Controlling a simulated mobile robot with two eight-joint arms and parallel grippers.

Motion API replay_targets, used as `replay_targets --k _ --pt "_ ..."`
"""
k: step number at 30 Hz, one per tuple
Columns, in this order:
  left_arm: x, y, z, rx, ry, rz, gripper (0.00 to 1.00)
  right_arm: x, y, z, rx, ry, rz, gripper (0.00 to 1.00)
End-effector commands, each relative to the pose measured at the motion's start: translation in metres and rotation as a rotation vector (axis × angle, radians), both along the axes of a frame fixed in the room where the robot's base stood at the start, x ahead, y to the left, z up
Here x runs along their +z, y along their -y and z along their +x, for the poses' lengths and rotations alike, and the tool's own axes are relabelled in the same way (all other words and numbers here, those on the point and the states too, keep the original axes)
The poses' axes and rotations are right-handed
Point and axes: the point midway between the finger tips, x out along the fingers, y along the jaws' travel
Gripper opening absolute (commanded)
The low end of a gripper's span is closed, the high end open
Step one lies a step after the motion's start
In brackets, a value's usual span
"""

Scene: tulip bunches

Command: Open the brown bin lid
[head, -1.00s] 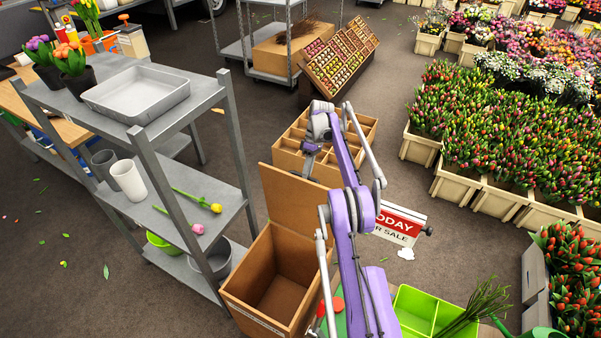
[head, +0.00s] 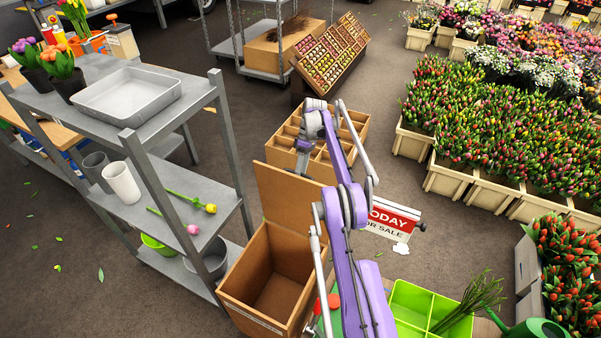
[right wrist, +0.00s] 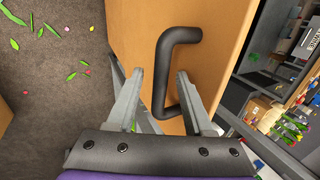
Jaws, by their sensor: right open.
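The brown bin (head: 247,265) stands in the lower middle of the head view with its inside showing empty. Its lid (head: 283,196) stands raised at the far edge. In the right wrist view the lid's orange-brown face (right wrist: 135,28) fills the middle and carries a black bar handle (right wrist: 161,75). My right gripper (right wrist: 160,85) is open, its fingers on either side of the handle bar, not closed on it. In the head view my right arm reaches over past the lid, with its fingers hidden behind it. My left gripper is not in view.
A grey shelf cart (head: 135,180) stands close on the bin's left. A divided wooden crate (head: 352,135) lies beyond the lid. A sale sign (head: 392,220) and a green divided tray (head: 412,298) are on the right. Floor beyond the sign is clear.

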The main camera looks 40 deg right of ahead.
Motion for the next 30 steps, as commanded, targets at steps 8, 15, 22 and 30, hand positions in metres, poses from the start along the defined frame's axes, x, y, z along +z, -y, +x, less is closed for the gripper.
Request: replay_targets --k 8,15,22,30 --pt "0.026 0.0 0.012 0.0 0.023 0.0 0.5 0.024 0.009 0.006 -0.002 0.005 -0.001 0.52" --pt "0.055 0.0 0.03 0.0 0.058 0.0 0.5 0.056 0.025 0.014 0.0 0.005 -0.001 0.52" --pt "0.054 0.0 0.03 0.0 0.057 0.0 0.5 0.065 0.03 0.012 0.0 0.0 0.0 0.52" --pt "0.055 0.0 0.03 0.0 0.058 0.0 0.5 0.067 0.03 0.012 0.001 0.0 0.0 0.52"
